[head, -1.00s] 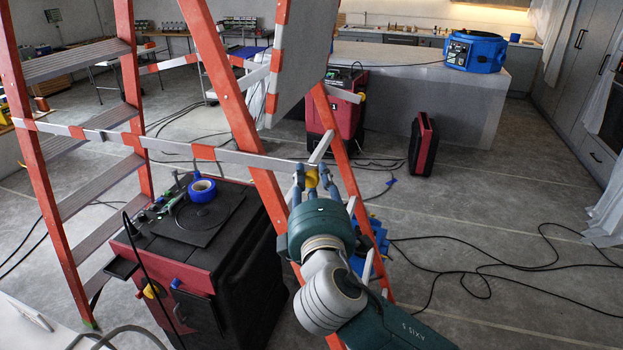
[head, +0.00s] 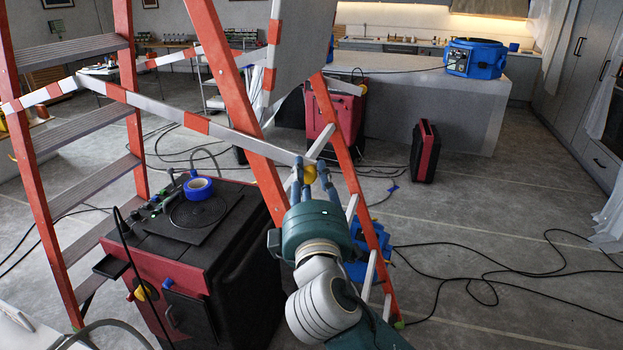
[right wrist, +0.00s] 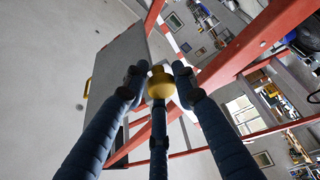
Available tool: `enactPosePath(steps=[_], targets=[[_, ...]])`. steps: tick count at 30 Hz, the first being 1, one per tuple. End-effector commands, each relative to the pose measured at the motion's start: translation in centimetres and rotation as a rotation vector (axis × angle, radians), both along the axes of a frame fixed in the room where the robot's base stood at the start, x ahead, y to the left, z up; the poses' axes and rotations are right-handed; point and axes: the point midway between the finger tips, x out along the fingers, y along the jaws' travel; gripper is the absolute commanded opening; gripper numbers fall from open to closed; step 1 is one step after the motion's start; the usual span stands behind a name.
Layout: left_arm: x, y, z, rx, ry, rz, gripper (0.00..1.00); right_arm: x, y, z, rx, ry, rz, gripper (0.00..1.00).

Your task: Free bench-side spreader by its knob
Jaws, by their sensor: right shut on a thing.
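An orange stepladder (head: 228,95) with grey treads stands open at the left and middle. Its near spreader (head: 180,119), a red-and-white banded bar, is bent upward at a joint near the left rail. A yellow knob (head: 310,174) is at the spreader's right end. My right gripper (head: 311,178) is shut on this knob, its blue fingers around it. The knob also shows between the fingers in the right wrist view (right wrist: 161,84). My left gripper is not in view.
A red case (head: 424,150) stands on the floor at right. Black cables (head: 480,270) lie across the right floor. A blue machine (head: 475,58) sits on the counter.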

Motion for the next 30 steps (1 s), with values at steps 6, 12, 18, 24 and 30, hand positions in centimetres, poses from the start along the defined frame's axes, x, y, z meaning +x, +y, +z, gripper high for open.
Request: enactPosePath(steps=[6,12,18,24,30], targets=[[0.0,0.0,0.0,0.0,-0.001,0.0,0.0,-0.1,0.5,-0.9,-0.005,0.019,0.011,0.39],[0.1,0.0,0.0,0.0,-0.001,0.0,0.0,0.0,0.3,-0.6,-0.003,0.013,0.006,0.43],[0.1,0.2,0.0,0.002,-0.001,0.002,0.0,-0.6,0.2,-0.5,-0.002,0.009,0.005,0.43],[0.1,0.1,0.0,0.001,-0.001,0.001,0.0,-3.8,0.1,-0.9,-0.001,0.012,0.008,0.43],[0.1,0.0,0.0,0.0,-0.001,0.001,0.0,-8.1,-0.1,-1.4,0.0,0.014,0.009,0.43]])
